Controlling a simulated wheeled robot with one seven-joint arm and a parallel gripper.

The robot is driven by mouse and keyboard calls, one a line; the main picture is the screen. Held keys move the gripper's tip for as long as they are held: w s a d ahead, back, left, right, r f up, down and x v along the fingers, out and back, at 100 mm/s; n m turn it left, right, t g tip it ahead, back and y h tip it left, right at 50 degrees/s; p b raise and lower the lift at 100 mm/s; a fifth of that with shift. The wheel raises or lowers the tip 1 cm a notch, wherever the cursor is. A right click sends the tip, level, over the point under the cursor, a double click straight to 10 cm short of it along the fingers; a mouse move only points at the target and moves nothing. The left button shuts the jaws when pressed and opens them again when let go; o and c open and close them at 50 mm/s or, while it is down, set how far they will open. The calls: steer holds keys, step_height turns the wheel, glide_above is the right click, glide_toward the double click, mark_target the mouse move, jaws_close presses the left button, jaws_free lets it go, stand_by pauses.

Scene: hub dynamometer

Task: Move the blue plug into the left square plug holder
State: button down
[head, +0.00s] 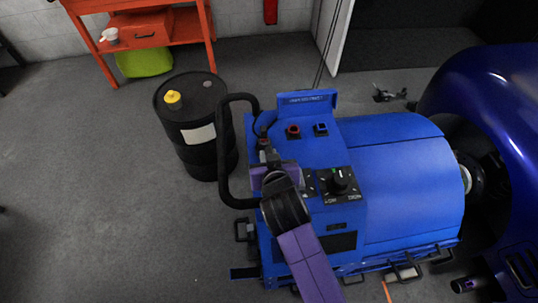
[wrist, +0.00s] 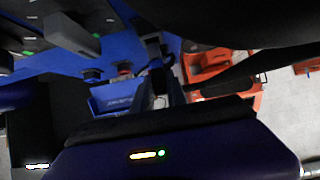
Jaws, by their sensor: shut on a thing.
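The blue dynamometer (head: 400,165) carries a red-edged square holder (head: 293,131) on the left and a blue-edged square holder (head: 321,129) on the right. In the wrist view the order is mirrored, with the blue-edged holder (wrist: 92,74) left of the red-edged one (wrist: 124,68). My gripper (head: 264,158) is left of both holders, near the top of the machine. In the wrist view my gripper (wrist: 160,85) is shut on a small plug-like thing. Its colour is not clear, and my fingers mostly hide it. A reddish bit and dark cable (head: 259,126) show just beyond the fingers.
A black handle bar (head: 224,150) curves along the machine's left side, close to my gripper. A control panel with a knob (head: 339,179) is to the right. A black drum (head: 197,120) stands left. A blue car (head: 490,120) is at the right.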

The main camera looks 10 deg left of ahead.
steer(key=shift+f+b, duration=0.8)
steer(key=shift+f, duration=0.5)
steer(key=c, duration=1.3)
jaws_free()
steer(key=shift+o, duration=0.2)
steer(key=shift+s+r, duration=0.1)
steer(key=v, duration=0.7)
steer(key=shift+s+r, duration=0.15)
steer(key=shift+s, duration=0.05)
steer(key=shift+d, duration=0.1)
